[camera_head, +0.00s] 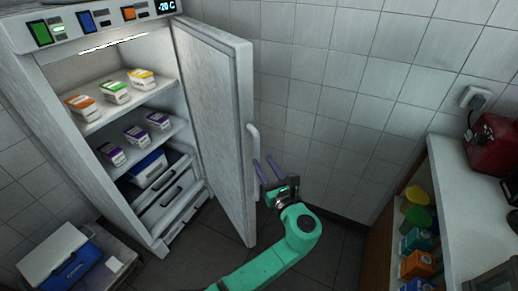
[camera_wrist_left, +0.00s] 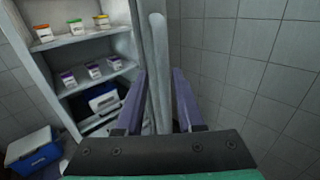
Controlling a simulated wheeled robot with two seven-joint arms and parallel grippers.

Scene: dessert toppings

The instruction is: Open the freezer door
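The freezer (camera_head: 140,60) stands at the left with its interior showing. Its white door (camera_head: 215,110) is swung wide open to the right of the shelves. A vertical bar handle (camera_head: 253,150) is on the door's outer face near its free edge. My left gripper (camera_head: 264,165) is beside the handle's lower part, with its two purple fingers apart. In the left wrist view the handle (camera_wrist_left: 157,50) shows in the gap between the open fingers (camera_wrist_left: 158,75); I cannot tell whether they touch it. My right gripper is not in view.
Cartons (camera_head: 115,92) stand on the freezer shelves, with a blue-and-white box (camera_head: 148,168) below. A blue cooler (camera_head: 60,255) sits at the lower left. A tiled wall is behind the door.

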